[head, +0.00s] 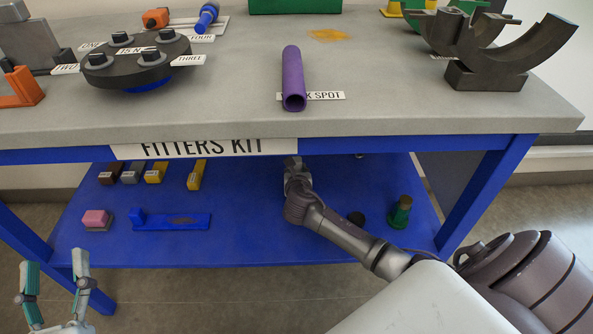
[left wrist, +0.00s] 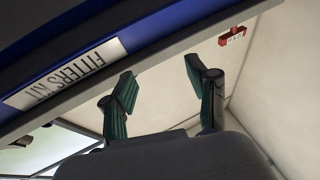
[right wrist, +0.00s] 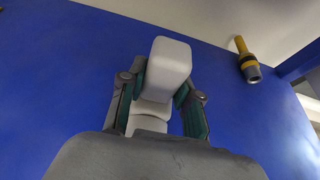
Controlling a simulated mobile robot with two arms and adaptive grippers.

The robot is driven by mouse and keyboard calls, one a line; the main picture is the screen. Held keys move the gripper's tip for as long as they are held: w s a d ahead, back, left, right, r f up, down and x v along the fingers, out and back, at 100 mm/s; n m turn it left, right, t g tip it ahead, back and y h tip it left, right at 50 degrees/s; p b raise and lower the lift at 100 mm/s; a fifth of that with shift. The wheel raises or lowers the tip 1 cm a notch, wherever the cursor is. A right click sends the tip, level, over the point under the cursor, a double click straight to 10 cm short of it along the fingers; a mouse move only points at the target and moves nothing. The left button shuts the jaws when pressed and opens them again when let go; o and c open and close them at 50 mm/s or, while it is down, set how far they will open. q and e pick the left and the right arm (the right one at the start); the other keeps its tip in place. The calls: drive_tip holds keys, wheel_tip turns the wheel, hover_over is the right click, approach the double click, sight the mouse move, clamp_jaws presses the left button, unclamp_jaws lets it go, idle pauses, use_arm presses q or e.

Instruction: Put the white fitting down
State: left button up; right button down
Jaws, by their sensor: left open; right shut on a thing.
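The white fitting (right wrist: 168,72) is between the fingers of my right gripper (right wrist: 160,95) in the right wrist view, with the blue shelf behind it. In the head view my right arm reaches below the worktop's front edge over the blue lower shelf (head: 270,245). I cannot tell whether the fitting touches the shelf. My left gripper (head: 54,290) is open and empty at the bottom left of the head view, in front of the cart. Its spread fingers also show in the left wrist view (left wrist: 160,92).
The grey worktop (head: 230,105) overhangs the shelf, and a purple pipe (head: 293,80) lies on it. A pink block (head: 96,219), a blue bracket (head: 170,221) and a green item (head: 401,211) stand on the shelf. A yellow-and-black item (right wrist: 247,60) shows in the right wrist view.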

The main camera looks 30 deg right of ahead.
drive_tip(key=shift+f, duration=0.15)
drive_tip(key=c, duration=0.8)
unclamp_jaws()
